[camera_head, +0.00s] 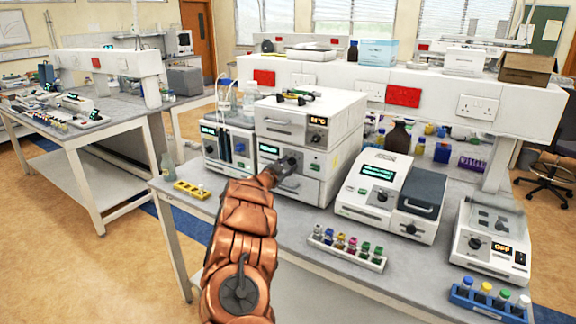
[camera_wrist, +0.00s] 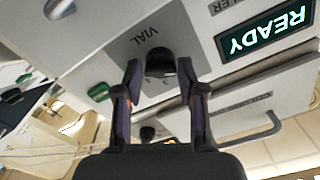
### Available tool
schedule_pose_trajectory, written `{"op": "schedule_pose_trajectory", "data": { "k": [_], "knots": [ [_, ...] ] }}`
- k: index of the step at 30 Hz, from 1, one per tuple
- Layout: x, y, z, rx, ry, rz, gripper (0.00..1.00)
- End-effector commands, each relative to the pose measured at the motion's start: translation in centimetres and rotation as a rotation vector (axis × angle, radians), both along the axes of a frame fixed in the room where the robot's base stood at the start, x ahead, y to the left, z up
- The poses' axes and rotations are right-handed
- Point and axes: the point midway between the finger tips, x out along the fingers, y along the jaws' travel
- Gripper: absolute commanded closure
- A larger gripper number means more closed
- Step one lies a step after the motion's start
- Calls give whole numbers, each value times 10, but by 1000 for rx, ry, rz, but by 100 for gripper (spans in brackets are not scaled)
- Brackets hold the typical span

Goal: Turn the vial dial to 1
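The vial dial (camera_wrist: 160,62) is a dark knob under the upside-down label VIAL, on the grey front panel (camera_wrist: 120,50) of a white instrument. My gripper (camera_wrist: 159,68) has its two fingers on either side of the dial, spread apart, with small gaps seeming to remain. I cannot tell whether either fingertip touches it. A lit screen (camera_wrist: 265,32) beside the dial reads READY. In the head view my gripper (camera_head: 285,168) is at the front of the stacked white unit (camera_head: 305,125) and hides the dial. The dial's number marks cannot be read.
A green button (camera_wrist: 99,92) and another dark knob (camera_wrist: 147,133) are close to the fingers. On the bench, a yellow rack (camera_head: 191,190) stands left, and a white vial rack (camera_head: 345,252) and another instrument (camera_head: 385,195) stand right.

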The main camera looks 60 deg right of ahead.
Motion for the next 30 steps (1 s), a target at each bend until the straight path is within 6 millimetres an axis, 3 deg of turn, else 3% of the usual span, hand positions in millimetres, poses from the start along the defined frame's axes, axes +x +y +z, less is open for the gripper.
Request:
{"op": "schedule_pose_trajectory", "data": {
  "k": [5,17,30],
  "knots": [
    [0,0,2,-3,-2,-1,41],
    [-1,3,3,-3,-4,-2,41],
    [-2,50,2,0,-4,1,41]
  ]
}}
